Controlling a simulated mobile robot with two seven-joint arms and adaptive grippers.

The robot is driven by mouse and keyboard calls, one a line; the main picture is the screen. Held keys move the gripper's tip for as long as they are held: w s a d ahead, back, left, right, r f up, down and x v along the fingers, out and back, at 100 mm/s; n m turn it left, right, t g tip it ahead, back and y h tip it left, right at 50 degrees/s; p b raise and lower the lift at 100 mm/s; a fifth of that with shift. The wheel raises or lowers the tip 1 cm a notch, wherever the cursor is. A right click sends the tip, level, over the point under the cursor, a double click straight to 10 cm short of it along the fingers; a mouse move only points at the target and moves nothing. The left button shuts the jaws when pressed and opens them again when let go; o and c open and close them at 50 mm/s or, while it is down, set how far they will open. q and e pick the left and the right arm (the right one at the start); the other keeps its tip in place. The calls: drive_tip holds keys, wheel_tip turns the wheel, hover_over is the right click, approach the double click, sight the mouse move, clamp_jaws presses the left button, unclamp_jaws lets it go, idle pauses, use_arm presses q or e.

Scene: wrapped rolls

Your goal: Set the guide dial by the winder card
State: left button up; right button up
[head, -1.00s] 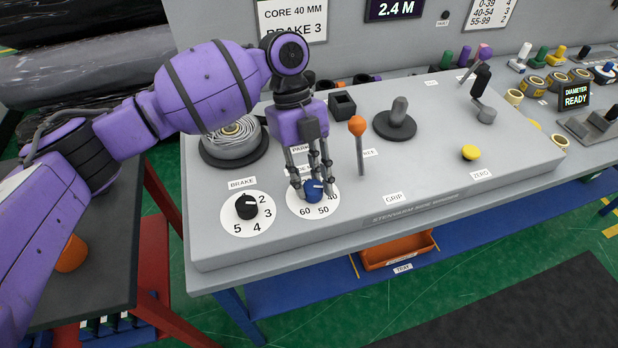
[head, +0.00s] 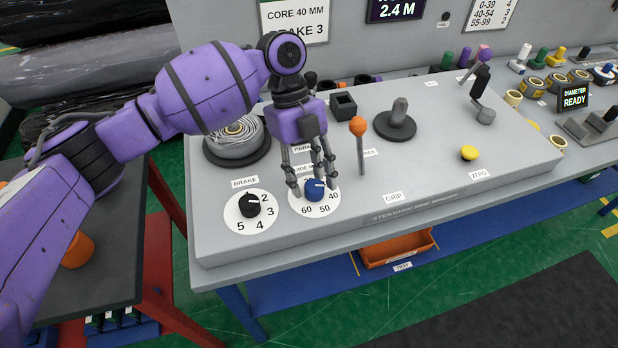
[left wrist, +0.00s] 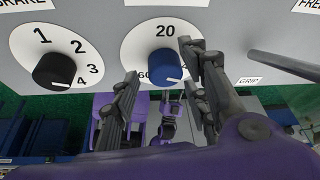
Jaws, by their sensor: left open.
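The guide dial is a blue knob (head: 314,191) on a white disc marked 20, 40, 50 and 60; its nameplate is partly hidden by my fingers. Its white line points right, near the 40 side in the head view; the exact mark is unclear. It also shows in the left wrist view (left wrist: 167,72), where a finger covers the right side of the scale. My left gripper (head: 312,186) is open, pointing down, with its fingers on either side of the knob; contact is not visible. The winder card (head: 294,20) behind reads CORE 40 MM and BRAKE 3.
The black brake dial (head: 249,205) sits just left of the guide dial. An orange-topped lever (head: 358,128) stands close on the right. A grey wound reel (head: 236,140) lies behind left. A 2.4 M display (head: 396,9) and a range card (head: 492,14) are on the wall.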

use_arm(q)
drive_tip(key=v, duration=1.1)
drive_tip(key=shift+r, duration=0.2)
drive_tip(key=shift+a, duration=0.1)
